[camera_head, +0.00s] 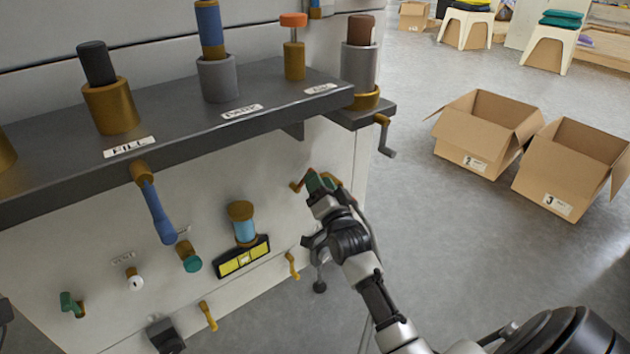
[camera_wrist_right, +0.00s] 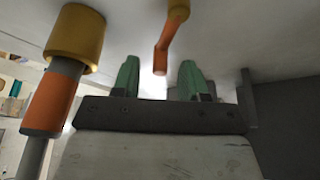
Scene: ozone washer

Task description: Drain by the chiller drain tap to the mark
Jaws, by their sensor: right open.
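My right gripper (camera_head: 321,183) is at the right end of the washer's front panel (camera_head: 335,150), under the dark shelf. Its green fingers are open and empty. In the right wrist view the gripper (camera_wrist_right: 160,80) has an orange lever (camera_wrist_right: 162,58) on a brass stem in line with the gap between its fingers. I cannot tell whether they touch. No readable label marks the chiller drain tap. A blue-banded brass cylinder (camera_head: 244,230) stands above a yellow gauge (camera_head: 241,258).
The shelf (camera_head: 190,125) overhangs the panel. A crank (camera_head: 384,135) hangs at its right corner. More taps, including a blue lever (camera_head: 158,212), line the panel. A brass-and-orange pipe (camera_wrist_right: 52,100) is left of the gripper. Cardboard boxes (camera_head: 485,135) stand on open floor.

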